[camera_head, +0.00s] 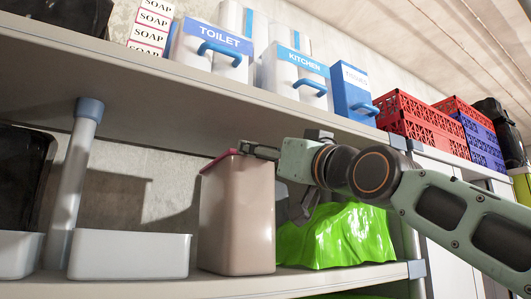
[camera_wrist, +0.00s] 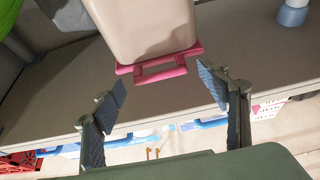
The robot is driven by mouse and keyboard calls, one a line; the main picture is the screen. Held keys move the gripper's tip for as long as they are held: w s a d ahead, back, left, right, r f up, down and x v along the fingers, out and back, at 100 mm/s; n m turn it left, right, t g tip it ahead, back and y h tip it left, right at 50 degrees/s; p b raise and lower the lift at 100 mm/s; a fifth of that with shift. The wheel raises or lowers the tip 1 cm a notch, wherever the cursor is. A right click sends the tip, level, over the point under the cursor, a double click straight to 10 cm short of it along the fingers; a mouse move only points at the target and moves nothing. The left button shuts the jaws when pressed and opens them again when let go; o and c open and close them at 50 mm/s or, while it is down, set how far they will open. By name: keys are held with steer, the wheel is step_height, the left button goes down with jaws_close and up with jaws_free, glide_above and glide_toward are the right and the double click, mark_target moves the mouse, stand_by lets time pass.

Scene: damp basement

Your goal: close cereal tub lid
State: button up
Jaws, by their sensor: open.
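The cereal tub (camera_head: 237,218) is a tall beige-brown container standing on the lower shelf. Its pink-red lid (camera_head: 217,160) shows as a thin edge along the top; I cannot tell whether it is fully seated. In the wrist view the tub (camera_wrist: 150,30) appears at the top, with the pink lid and its loop-like handle (camera_wrist: 160,72) towards me. My gripper (camera_head: 258,151) is at the top right of the tub, by the lid. In the wrist view my gripper (camera_wrist: 163,82) is open, one finger on each side of the lid, with nothing held. Contact is unclear.
A white bin (camera_head: 130,255) and a grey post (camera_head: 75,185) stand left of the tub. A bright green crumpled thing (camera_head: 340,238) lies close on its right. The upper shelf (camera_head: 140,85), carrying boxes and red crates (camera_head: 415,118), overhangs closely above.

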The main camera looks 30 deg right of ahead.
steer(key=v, duration=1.1)
steer(key=shift+a, duration=0.1)
